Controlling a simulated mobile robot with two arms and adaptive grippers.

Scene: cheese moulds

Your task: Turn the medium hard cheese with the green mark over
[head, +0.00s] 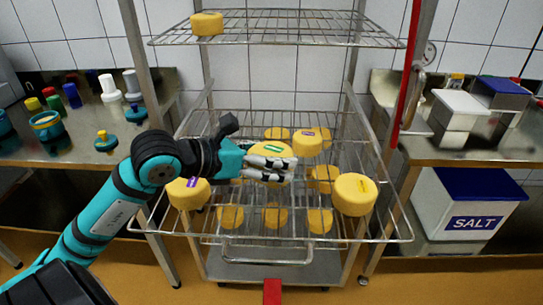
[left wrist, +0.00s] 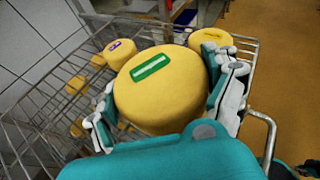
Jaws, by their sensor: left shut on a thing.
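The cheese with the green mark (head: 270,150) is a yellow wheel over the middle of the wire rack. Its green-framed label faces up in the left wrist view (left wrist: 158,98). My left gripper (head: 268,167) is shut on this cheese, with black and white fingers on opposite sides of it, as the left wrist view also shows (left wrist: 166,98). The fingers hide part of its side in the head view. I cannot tell whether its underside touches the rack. My right gripper is not in view.
On the wire rack (head: 232,240) stand a purple-marked cheese (head: 187,196) at front left, a yellow-marked cheese (head: 354,198) at front right and another marked cheese (head: 307,145) behind. More cheeses show lower through the wires. An upper shelf (head: 280,40) and posts frame the space.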

